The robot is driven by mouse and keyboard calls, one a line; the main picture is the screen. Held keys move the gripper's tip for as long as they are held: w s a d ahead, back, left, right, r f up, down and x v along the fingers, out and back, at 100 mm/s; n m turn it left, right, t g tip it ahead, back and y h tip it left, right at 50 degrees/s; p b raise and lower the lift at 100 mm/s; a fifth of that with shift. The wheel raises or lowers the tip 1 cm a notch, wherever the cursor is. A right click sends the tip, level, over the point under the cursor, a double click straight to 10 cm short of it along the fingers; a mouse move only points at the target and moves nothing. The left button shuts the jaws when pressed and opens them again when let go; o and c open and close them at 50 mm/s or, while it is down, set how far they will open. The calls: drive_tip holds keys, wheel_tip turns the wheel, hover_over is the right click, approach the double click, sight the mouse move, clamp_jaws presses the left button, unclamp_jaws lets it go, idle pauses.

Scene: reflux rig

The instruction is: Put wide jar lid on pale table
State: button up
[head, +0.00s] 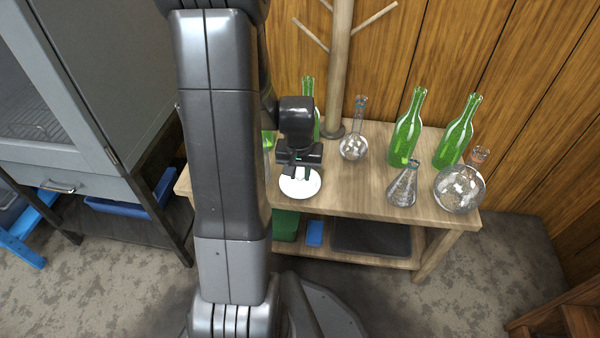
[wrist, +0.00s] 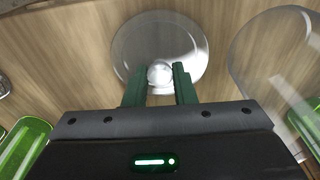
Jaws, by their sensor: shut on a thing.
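The wide jar lid (head: 299,187) shows as a pale round disc near the front edge of the pale table (head: 345,199). In the wrist view the lid (wrist: 132,48) is a clear disc with a round knob (wrist: 160,73) in its middle. My gripper (head: 301,173) is above the lid, pointing down. In the wrist view my gripper (wrist: 160,78) has its green fingers on either side of the knob, shut on it. Wooden table top shows behind the lid; I cannot tell whether the lid touches it.
A round flask (head: 353,147), a conical flask (head: 402,188), a larger round flask (head: 459,189) and green bottles (head: 407,132) (head: 455,140) stand on the table. A wooden stand (head: 340,70) rises behind. A grey cabinet (head: 100,75) is at left. Some table top right of the lid is clear.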

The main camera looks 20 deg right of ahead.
sight(299, 185)
drive_tip(key=shift+f, duration=0.1)
drive_tip(key=shift+f, duration=0.15)
drive_tip(key=o, duration=1)
drive_tip(key=shift+r, duration=0.2)
wheel_tip(299, 185, up, 12)
drive_tip(key=s+p, duration=0.1)
drive_tip(key=p, duration=0.4)
drive_tip(key=shift+a, duration=0.4)
drive_tip(key=shift+s, duration=0.1)
